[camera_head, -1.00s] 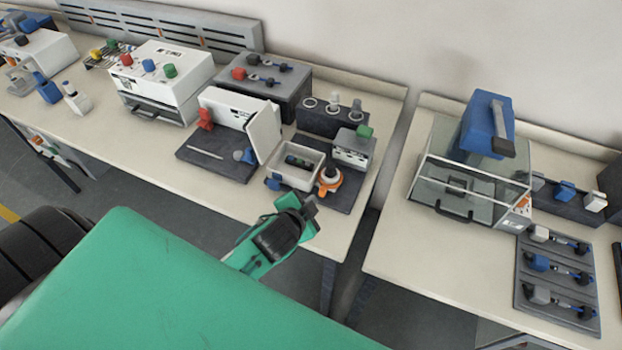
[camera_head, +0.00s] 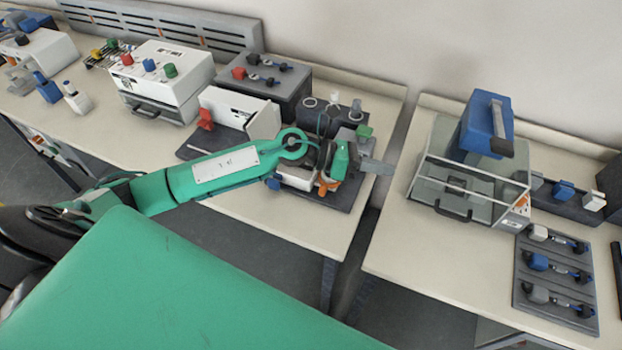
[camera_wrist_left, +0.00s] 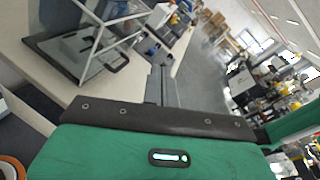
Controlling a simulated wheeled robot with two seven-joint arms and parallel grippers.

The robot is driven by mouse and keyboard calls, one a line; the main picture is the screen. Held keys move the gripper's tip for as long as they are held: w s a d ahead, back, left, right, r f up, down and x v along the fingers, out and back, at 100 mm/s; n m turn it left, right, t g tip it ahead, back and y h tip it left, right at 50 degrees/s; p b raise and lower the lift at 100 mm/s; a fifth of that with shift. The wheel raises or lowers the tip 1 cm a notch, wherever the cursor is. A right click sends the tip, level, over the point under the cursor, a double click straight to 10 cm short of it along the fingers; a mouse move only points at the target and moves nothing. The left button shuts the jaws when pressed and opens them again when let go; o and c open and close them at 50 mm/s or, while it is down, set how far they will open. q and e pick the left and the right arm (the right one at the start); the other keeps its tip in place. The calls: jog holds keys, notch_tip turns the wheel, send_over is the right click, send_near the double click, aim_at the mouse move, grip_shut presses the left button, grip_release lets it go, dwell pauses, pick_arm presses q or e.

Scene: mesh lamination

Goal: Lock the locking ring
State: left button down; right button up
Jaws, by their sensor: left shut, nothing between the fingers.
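The orange and white locking ring (camera_head: 327,186) sits at the front right of the small station on the dark mat (camera_head: 340,202); my left wrist covers much of it. An orange and white round part, likely the same ring, shows at the lower left edge of the left wrist view (camera_wrist_left: 10,168). My left gripper (camera_head: 377,166) is over the right side of this station, its fingers pointing right, shut and empty. In the left wrist view the fingers (camera_wrist_left: 161,86) lie together. The ring is beside the wrist, not between the fingers; I cannot tell whether they touch.
A green-knobbed grey box (camera_head: 364,131) stands just behind the gripper. A white open panel (camera_head: 238,110) and a red clamp (camera_head: 205,119) are to the left. A glass-sided box (camera_head: 470,185) stands on the right table, across a gap. The front table edge is clear.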

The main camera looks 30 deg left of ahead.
pick_arm(q)
jog(key=a+f+m+g+y, duration=0.4)
jog(key=a+f+m+y, duration=0.15)
jog(key=a, duration=0.25)
jog(key=m+y, duration=0.3)
jog(key=y, duration=0.3)
send_near(323, 189)
jog(key=a+r, duration=0.2)
jog(key=a, duration=0.2)
jog(key=shift+w+a+f+g+h, duration=0.1)
jog(key=shift+w+f+g+h, duration=0.15)
jog(key=shift+w+g, duration=0.15)
jog(key=p+x, duration=0.3)
jog(key=x, duration=0.6)
jog(key=shift+p, duration=0.35)
jog(key=shift+d+f, duration=0.3)
jog(key=shift+f, duration=0.1)
jog(key=shift+n, duration=0.25)
